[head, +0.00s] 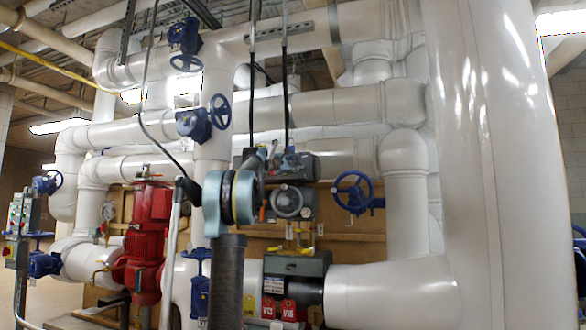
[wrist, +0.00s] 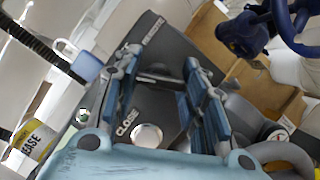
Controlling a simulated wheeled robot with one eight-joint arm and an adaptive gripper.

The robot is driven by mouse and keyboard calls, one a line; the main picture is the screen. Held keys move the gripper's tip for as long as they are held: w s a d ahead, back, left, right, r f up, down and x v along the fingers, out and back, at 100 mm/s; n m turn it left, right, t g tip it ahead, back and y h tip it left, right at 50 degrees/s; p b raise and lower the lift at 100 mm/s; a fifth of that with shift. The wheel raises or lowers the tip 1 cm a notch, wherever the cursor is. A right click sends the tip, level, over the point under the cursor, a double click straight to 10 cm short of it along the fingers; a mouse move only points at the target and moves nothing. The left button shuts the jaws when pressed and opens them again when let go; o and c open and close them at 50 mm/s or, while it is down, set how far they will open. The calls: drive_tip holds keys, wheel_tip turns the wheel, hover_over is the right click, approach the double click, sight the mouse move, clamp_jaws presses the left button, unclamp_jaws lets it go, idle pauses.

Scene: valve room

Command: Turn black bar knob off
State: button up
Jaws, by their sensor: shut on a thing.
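A dark grey control box (wrist: 170,42) with the word CLOSE on its face fills the middle of the wrist view. The black bar knob (wrist: 160,79) shows as a dark bar across the gap between my fingers; its outline blends into the dark face. My gripper (wrist: 162,68) has its two blue-padded fingers on either side of it and is shut on it. In the head view my gripper (head: 277,162) is at the grey box (head: 304,164), and my own arm hides part of the box. The knob cannot be made out there.
A round silver disc (wrist: 146,135) sits on the box face. A blue handwheel (head: 356,193) is to the right of the box. A red pump (head: 147,235) stands to the left. Large white pipes (head: 390,292) surround the area, and a yellow label (wrist: 35,138) shows at the wrist view's left.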

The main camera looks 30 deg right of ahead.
drive_tip(key=m+g+y, duration=0.1)
drive_tip(key=m, duration=0.4)
drive_tip(key=shift+s+f+y, duration=0.1)
drive_tip(key=shift+y, duration=0.2)
idle(0.4)
drive_tip(key=o, duration=1.1)
drive_tip(key=shift+a, duration=0.1)
drive_tip(key=v, duration=1.1)
drive_tip(key=shift+a, duration=0.4)
